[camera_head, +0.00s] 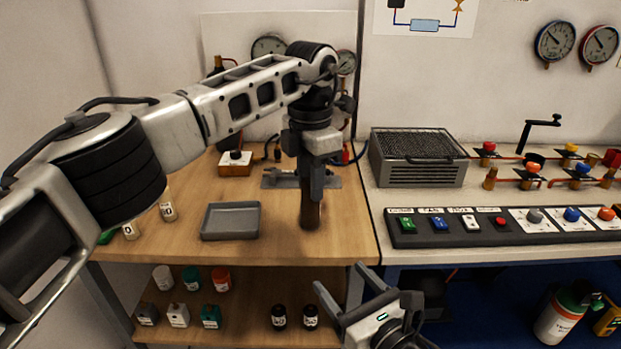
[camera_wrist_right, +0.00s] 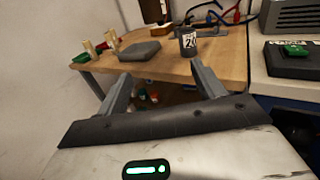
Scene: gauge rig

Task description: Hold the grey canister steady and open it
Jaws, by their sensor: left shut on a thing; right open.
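My left gripper (camera_head: 311,190) points down over the front right of the wooden table and is shut on a dark upright thing (camera_head: 310,215), mostly hidden by the fingers. In the right wrist view a dark grey canister (camera_wrist_right: 188,46) with a white label reading 20 stands near the table's front edge; it appears to be the held thing. Its top is not clear to me. My right gripper (camera_head: 341,276) is open and empty, low in front of the table edge. Its fingers also show in the right wrist view (camera_wrist_right: 160,70), apart from the canister and nearer the camera.
A grey tray (camera_head: 231,235) lies left of the canister. A grey fixture (camera_head: 275,183) and an orange-sided box (camera_head: 235,163) are behind. Several jars stand on the lower shelf (camera_head: 250,334). A button panel (camera_head: 505,240) and a mesh-topped box (camera_head: 418,175) are on the right bench.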

